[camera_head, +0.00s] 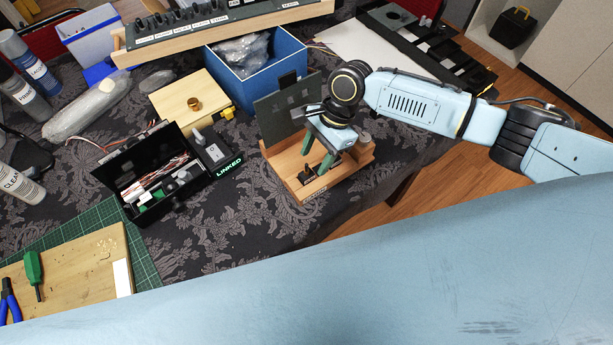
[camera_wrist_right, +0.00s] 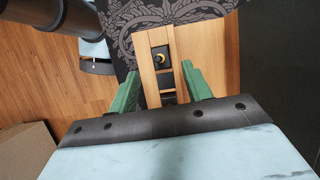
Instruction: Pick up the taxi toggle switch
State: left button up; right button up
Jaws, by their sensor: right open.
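A small wooden stand (camera_head: 345,172) with a dark upright panel (camera_head: 280,112) stands near the table's right edge. Small dark switch parts sit in its base. In the right wrist view a black square switch piece with a yellowish tip (camera_wrist_right: 161,58) lies between wooden strips; I cannot read a label to tell if it is the taxi toggle switch. My right gripper (camera_head: 317,153) is over the stand, pointing down, with its green fingers apart. In the right wrist view the open fingers (camera_wrist_right: 160,72) straddle the wooden strip, with nothing visibly held. My left gripper is not in view.
A blue bin (camera_head: 258,88) with plastic bags stands behind the stand. An open black box (camera_head: 150,205) of wires and a switch box marked LINKED (camera_head: 211,152) are to the left. A long switch panel (camera_head: 220,25) is at the back.

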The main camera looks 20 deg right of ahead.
aim_at(308, 170)
jog(key=b+x, duration=0.1)
jog(key=x, duration=0.4)
jog(key=shift+a, duration=0.2)
grip_shut()
